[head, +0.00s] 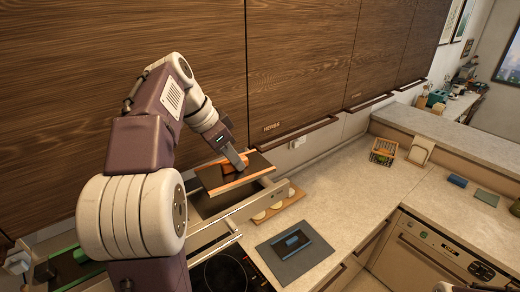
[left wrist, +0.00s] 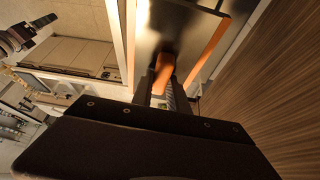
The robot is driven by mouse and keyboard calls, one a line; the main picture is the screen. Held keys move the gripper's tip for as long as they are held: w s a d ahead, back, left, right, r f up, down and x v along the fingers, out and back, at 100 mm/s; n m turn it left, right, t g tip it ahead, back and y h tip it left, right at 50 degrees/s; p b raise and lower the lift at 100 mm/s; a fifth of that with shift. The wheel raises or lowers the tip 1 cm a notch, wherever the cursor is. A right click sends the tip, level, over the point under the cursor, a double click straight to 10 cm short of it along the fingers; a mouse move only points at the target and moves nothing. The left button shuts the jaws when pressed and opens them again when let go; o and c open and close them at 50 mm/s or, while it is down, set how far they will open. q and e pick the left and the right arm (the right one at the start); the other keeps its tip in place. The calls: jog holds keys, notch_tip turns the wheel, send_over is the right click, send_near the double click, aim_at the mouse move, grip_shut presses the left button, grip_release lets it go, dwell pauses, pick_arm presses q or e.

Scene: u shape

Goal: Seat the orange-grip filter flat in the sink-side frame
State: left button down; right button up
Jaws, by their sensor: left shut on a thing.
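The orange-grip filter (head: 211,178) is a dark flat panel with orange-brown edges. My left gripper (head: 240,163) is shut on its orange grip, which shows in the left wrist view (left wrist: 163,72). The filter is tilted in the head view, above a pale metal frame (head: 230,213) with a dark opening under the wall cabinets. The filter hides part of that opening, and I cannot tell whether it touches the frame. In the left wrist view, what looks like part of my right arm's end (left wrist: 15,38) shows at the upper left; its jaws are unclear.
A green-edged panel (head: 75,265) is at lower left. A black cooktop (head: 222,272) lies below the frame. A wooden tray with round pale items (head: 275,207) and a dark mat with a blue-handled item (head: 296,250) are on the counter. Wooden cabinets stand close behind.

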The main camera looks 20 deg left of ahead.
aim_at(220, 171)
pick_arm(q)
jog(key=s+a, duration=0.1)
jog(key=s+a+r+n, duration=0.1)
jog(key=shift+s+a+y, duration=0.1)
jog(key=shift+a+y, duration=0.2)
jog(key=shift+a, duration=0.1)
jog(key=shift+w+d, duration=0.2)
jog(key=shift+w+f, duration=0.2)
jog(key=shift+f, duration=0.05)
jog(key=shift+s+a+f+b, duration=0.1)
jog(key=shift+s+f+b, duration=0.05)
jog(key=shift+f+b, duration=0.45)
notch_tip(220, 171, down, 4)
jog(key=b, duration=0.3)
jog(key=shift+r, duration=0.15)
jog(key=shift+f+b, duration=0.35)
jog(key=shift+b, duration=0.2)
jog(key=shift+r, duration=0.1)
